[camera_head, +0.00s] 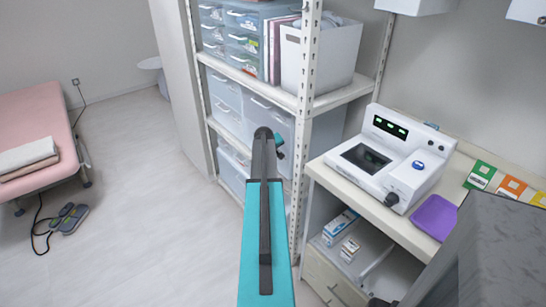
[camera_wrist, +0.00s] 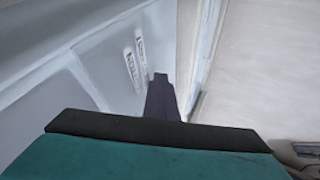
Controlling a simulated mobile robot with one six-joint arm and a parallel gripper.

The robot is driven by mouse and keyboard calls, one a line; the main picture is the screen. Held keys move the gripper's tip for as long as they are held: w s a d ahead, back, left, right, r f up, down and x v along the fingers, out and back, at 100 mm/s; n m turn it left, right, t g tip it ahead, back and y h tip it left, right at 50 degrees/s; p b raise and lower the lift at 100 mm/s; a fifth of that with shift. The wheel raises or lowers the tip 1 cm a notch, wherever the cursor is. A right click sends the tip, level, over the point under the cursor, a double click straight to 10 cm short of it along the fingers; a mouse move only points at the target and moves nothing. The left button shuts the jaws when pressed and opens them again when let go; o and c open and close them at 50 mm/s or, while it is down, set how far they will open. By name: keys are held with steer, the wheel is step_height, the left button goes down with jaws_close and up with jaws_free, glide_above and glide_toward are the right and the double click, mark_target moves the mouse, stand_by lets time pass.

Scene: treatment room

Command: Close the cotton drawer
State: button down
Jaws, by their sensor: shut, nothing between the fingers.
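My gripper (camera_wrist: 160,90) shows in the wrist view as a dark, narrow, shut finger pair with nothing in it. Its tip is close to a pale, translucent drawer front (camera_wrist: 100,50); I cannot tell if they touch. Two small labels (camera_wrist: 133,68) with dark letters are on that front; the lower one seems to read cotton. In the head view, translucent drawers (camera_head: 226,92) stand on the middle level of the shelf rack. My teal arm hides part of them, and the gripper tip is hidden there. I cannot tell how far the cotton drawer is open.
The white metal shelf rack (camera_head: 303,130) has an upright post right of my arm. A counter (camera_head: 345,190) with a white device (camera_head: 390,155) and a purple tray (camera_head: 434,217) is at the right. A pink bed (camera_head: 35,125) is at the left. The floor between is clear.

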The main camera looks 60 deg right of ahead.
steer(key=shift+s+d+r, duration=0.15)
steer(key=shift+s+d, duration=0.1)
steer(key=shift+d, duration=0.2)
steer(key=shift+a, duration=0.1)
steer(key=a+r+b, duration=0.2)
steer(key=a+r, duration=0.5)
steer(key=a, duration=0.3)
steer(key=shift+w+r, duration=0.35)
steer(key=shift+a, duration=0.1)
stand_by(0.6)
